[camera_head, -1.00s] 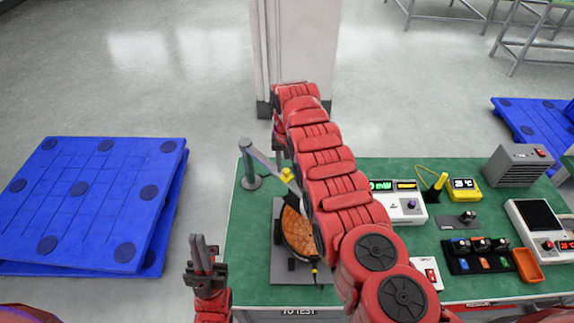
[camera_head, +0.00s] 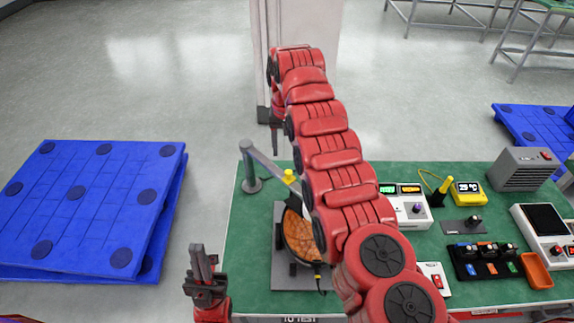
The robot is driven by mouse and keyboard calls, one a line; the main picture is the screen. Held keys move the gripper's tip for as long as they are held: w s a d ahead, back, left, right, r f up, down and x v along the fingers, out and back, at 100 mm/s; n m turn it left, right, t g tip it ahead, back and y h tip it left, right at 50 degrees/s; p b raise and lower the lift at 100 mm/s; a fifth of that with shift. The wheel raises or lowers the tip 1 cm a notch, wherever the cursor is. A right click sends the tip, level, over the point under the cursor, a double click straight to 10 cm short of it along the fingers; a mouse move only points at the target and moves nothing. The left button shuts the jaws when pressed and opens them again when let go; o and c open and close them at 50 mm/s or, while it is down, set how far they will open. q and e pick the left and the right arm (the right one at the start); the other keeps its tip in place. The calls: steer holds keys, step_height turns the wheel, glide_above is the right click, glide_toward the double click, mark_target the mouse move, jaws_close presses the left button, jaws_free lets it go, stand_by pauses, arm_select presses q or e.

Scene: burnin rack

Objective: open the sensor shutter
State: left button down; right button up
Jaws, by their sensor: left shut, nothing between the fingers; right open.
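A grey post with a slanting arm (camera_head: 262,160) stands at the table's back left and carries a small yellow part (camera_head: 289,176). A dark-rimmed, orange-brown disc (camera_head: 299,238) sits below it on a grey plate (camera_head: 286,276). I cannot tell which part is the sensor shutter; my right arm hides some of this area. My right gripper (camera_head: 276,140) hangs down, open, behind the post's arm in the picture and apart from the yellow part. My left gripper (camera_head: 203,262) is shut and empty, pointing up, left of the table edge.
The green table (camera_head: 243,285) holds a meter with lit displays (camera_head: 411,203), a yellow thermometer box (camera_head: 467,192), a black tray with several small parts (camera_head: 484,262) and an orange bin (camera_head: 535,270). Blue pallets (camera_head: 85,215) lie on the floor left. A pale column (camera_head: 300,25) stands behind.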

step_height(320, 180, up, 10)
steer(key=p, duration=0.7)
steer(key=shift+a+f+p, duration=0.15)
steer(key=shift+a+p, duration=0.05)
steer(key=shift+p, duration=0.15)
